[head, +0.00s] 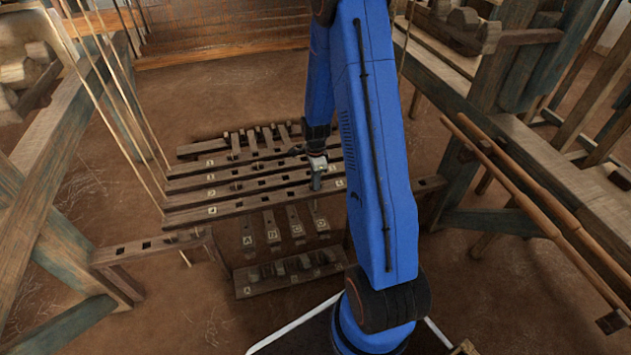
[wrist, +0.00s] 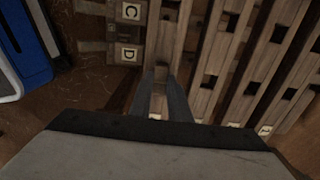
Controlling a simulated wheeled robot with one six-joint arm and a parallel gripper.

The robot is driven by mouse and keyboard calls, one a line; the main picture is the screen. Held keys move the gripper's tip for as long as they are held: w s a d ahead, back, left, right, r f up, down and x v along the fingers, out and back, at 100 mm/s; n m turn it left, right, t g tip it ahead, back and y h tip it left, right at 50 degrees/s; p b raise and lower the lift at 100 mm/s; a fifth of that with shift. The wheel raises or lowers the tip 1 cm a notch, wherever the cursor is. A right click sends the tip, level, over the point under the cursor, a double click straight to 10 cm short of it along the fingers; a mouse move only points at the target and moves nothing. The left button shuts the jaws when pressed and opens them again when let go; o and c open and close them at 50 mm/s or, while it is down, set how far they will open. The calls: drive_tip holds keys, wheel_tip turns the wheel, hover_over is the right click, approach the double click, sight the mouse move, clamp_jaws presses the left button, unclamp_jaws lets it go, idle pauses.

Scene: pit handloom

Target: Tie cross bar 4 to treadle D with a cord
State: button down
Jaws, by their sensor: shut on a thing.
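Cross bar 4 (head: 230,208) is the nearest of the long dark wooden bars with numbered plates and square slots. It also shows upright in the wrist view (wrist: 168,35). Treadle D (head: 319,216), with its pale letter plate, lies below at the right end of the treadle row; its D plate (wrist: 129,54) shows left of the bar in the wrist view. My gripper (head: 316,183) points down near the right end of cross bar 4. Its fingers (wrist: 161,80) are closed on a small brownish thing over the bar. Whether this is the cord I cannot tell; no tied cord is clear.
Cross bars 3 (head: 235,187), 2 (head: 235,173) and 1 (head: 235,158) lie behind bar 4. Treadles A (head: 247,232), B (head: 271,226) and C (head: 295,221) lie beside D. Slanting cords (head: 112,100) and a timber frame (head: 30,190) stand left; round poles (head: 530,215) lie right.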

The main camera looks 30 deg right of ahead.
drive_tip(key=c, duration=1.6)
unclamp_jaws()
wheel_tip(320, 180, up, 17)
drive_tip(key=shift+r, duration=0.2)
